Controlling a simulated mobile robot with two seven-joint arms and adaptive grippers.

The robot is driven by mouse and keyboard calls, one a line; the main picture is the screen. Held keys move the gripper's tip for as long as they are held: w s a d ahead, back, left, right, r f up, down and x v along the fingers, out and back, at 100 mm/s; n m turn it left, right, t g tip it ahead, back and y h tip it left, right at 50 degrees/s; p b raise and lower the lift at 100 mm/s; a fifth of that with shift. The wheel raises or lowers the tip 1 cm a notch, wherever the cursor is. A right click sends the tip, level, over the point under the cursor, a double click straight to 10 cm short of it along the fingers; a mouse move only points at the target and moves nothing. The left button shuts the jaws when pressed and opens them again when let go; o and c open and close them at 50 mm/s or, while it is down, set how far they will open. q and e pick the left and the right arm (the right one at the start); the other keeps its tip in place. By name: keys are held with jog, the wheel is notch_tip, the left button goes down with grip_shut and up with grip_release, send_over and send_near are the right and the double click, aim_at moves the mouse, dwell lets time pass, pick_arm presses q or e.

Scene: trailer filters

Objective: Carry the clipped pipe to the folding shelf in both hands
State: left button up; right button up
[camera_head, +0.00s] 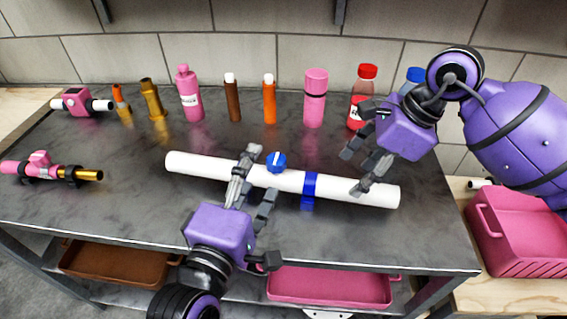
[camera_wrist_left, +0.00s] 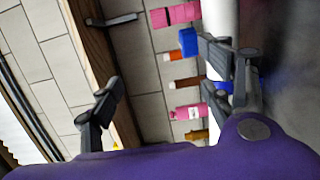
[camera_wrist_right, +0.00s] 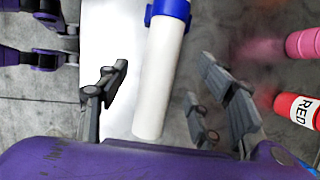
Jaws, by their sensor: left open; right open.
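The clipped pipe (camera_head: 330,187) is a long white tube lying across the dark tabletop, with a blue clip (camera_head: 310,184) right of its middle and a blue knob (camera_head: 276,162) on it. My left gripper (camera_head: 259,178) is open at the pipe's middle, left of the clip; one finger overlaps the pipe in the picture. In the left wrist view the pipe (camera_wrist_left: 222,20) runs by one finger; contact cannot be told. My right gripper (camera_head: 354,168) is open above the pipe's right part. In the right wrist view the pipe's end (camera_wrist_right: 158,85) shows between its spread fingers. I cannot identify a folding shelf.
Several bottles and tubes, including a pink bottle (camera_head: 188,95) and a red-capped bottle (camera_head: 362,95), stand behind the pipe. Pink pipe fittings (camera_head: 45,165) lie at the left. A pink crate (camera_head: 520,235) stands at the right. The table (camera_head: 120,205) is clear front left.

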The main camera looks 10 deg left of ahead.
jog(key=shift+w+f, duration=0.1)
jog(key=shift+w, duration=0.3)
jog(key=shift+s+r, duration=0.3)
jog(key=shift+s, duration=0.15)
jog(key=shift+w+f, duration=0.1)
jog(key=shift+f, duration=0.15)
pick_arm(q)
send_near(269, 177)
jog(key=w, duration=0.3)
jog(key=shift+d, duration=0.15)
pick_arm(e)
jog(key=x, duration=0.3)
jog(key=shift+a+f, duration=0.2)
pick_arm(q)
jog(key=w, duration=0.5)
jog(key=w+d, duration=0.1)
jog(key=w, duration=0.1)
jog(key=shift+w, duration=0.25)
pick_arm(e)
jog(key=x, duration=0.4)
jog(key=shift+w, duration=0.1)
pick_arm(q)
jog(key=shift+c, duration=0.5)
pick_arm(e)
jog(key=shift+c, duration=0.5)
